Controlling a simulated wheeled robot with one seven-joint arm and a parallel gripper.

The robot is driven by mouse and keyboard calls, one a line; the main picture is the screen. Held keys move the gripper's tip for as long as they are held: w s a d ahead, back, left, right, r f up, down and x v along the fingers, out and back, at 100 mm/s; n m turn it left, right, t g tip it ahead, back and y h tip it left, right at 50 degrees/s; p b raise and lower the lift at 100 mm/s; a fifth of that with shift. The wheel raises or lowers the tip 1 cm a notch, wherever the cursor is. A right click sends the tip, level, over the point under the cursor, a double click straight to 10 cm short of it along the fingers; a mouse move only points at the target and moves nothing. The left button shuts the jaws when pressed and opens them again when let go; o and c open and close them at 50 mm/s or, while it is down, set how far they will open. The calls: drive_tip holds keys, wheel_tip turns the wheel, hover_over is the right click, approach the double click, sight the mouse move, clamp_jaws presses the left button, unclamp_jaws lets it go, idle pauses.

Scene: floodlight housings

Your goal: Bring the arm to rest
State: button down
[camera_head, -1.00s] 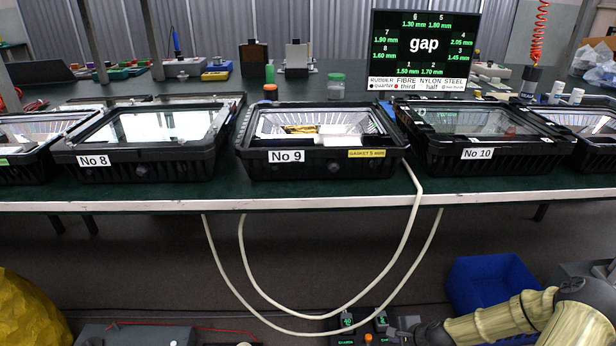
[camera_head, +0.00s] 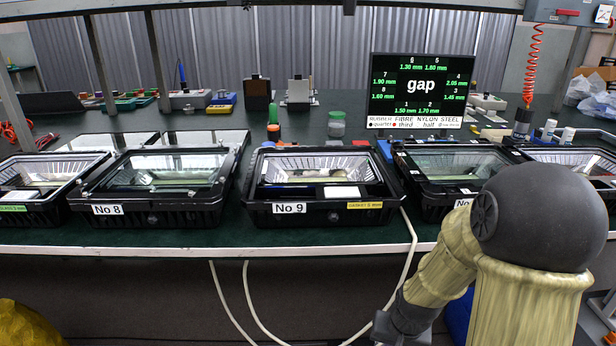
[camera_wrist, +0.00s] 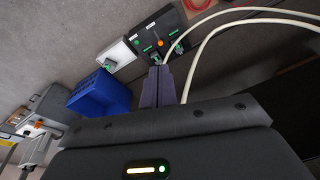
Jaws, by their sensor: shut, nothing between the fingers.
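My gripper (camera_wrist: 159,72) shows in the wrist view with its two grey-purple fingers together and nothing between them. It points down over the floor in front of the bench. In the head view my arm rises at the lower right, with its large dark joint in front of the housing No 10 (camera_head: 440,190) and hiding part of it. The lower end of the arm hangs below the bench's front edge. The fingertips are not clear in the head view.
The bench (camera_head: 190,238) carries housings No 8 (camera_head: 150,211) and No 9 (camera_head: 325,214). Pale cables (camera_head: 233,300) hang from its front, and they pass near my fingers in the wrist view (camera_wrist: 215,45). A blue bin (camera_wrist: 100,95) stands on the floor.

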drive_tip(key=s+a+r+n+p, duration=0.1)
drive_tip(key=s+r+n+p, duration=0.15)
drive_tip(key=r, duration=0.35)
drive_tip(key=s+a+r+n+p, duration=0.1)
drive_tip(key=s+a+r, duration=0.1)
drive_tip(key=s+r, duration=0.3)
wheel_tip(320, 180, up, 37)
drive_tip(key=w+p, duration=0.1)
drive_tip(key=p, duration=3.5)
drive_tip(key=shift+w+p, duration=0.2)
drive_tip(key=shift+p, duration=0.2)
drive_tip(key=shift+d+r, duration=0.1)
